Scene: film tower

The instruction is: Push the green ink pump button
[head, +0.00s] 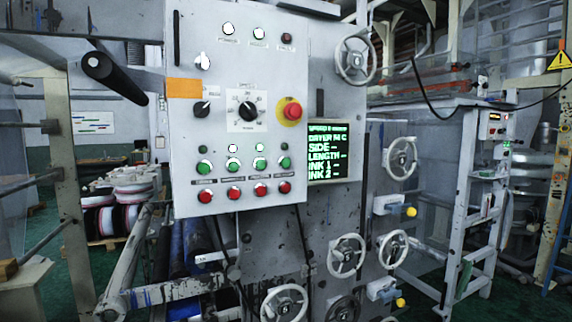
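A grey control panel (225,110) stands in the middle of the head view, facing me. Low on it is a row of several green buttons, from the leftmost green button (204,167) to the rightmost green button (284,162). A row of red buttons (233,193) lies just below. Small labels sit between the rows, but they are too small to read, so I cannot tell which green button is the ink pump one. Neither of my grippers is in view, and nothing covers the buttons.
A red emergency knob (291,111) on yellow and a black rotary switch (248,110) sit higher on the panel. A text display (328,152) is to the right. Handwheels (355,60) stick out right of the panel.

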